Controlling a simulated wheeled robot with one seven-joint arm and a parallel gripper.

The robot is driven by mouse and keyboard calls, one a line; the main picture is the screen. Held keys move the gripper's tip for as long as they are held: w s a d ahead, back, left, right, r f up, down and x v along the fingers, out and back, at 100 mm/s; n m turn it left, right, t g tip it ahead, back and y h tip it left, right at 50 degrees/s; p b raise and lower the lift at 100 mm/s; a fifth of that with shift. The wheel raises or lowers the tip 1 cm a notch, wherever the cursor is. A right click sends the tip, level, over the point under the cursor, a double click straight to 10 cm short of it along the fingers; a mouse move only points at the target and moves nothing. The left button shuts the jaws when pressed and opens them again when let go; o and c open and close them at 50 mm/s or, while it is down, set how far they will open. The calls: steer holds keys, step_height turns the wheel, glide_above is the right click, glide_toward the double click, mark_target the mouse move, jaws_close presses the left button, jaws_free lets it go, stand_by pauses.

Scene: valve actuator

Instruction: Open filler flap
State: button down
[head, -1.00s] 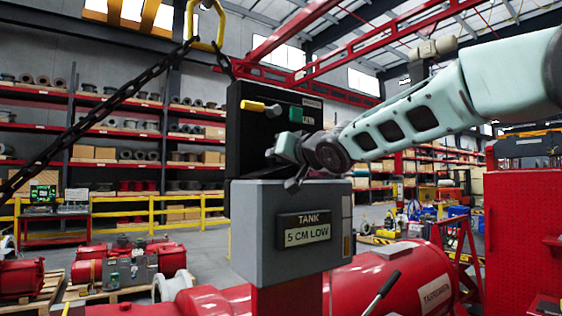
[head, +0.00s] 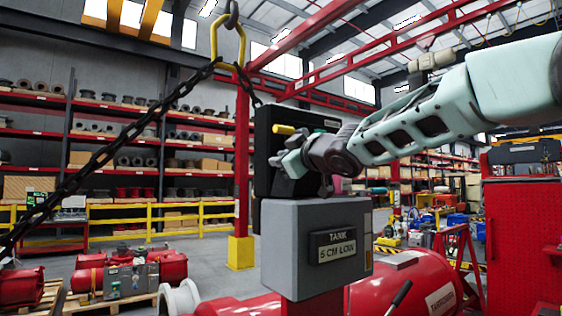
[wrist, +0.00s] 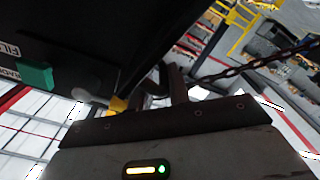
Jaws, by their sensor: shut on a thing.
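A black upright panel (head: 263,165) stands on the grey tank box (head: 337,245), which is labelled "TANK 5 CM LOW". The panel carries a yellow-ended lever (head: 285,129) and a green part near its top. In the wrist view the panel (wrist: 85,40) fills the upper left, with a green block (wrist: 33,76) and a yellow tip (wrist: 118,104). My gripper (head: 286,162) is at the panel's front, below the yellow lever. It is shut on what seems to be the filler flap. The flap's outline and the contact are hidden by the gripper and dark surfaces.
A black chain (head: 110,150) slopes from a yellow hook ring down to the left. A red tank (head: 400,285) lies behind the grey box. A red cabinet (head: 525,230) stands at right. Yellow railings and shelves are farther back.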

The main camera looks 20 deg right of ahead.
steer(key=a+n+b, duration=0.1)
steer(key=a+f+n+b, duration=0.1)
steer(key=n+b, duration=0.1)
steer(key=s+a+f+n+b, duration=0.1)
steer(key=a, duration=0.1)
steer(key=shift+f+n+b, duration=0.25)
steer(key=shift+n+b, duration=0.05)
steer(key=shift+n, duration=0.1)
steer(key=shift+a, duration=0.1)
stand_by(0.3)
steer(key=c, duration=1.5)
jaws_free()
steer(key=shift+s, duration=0.1)
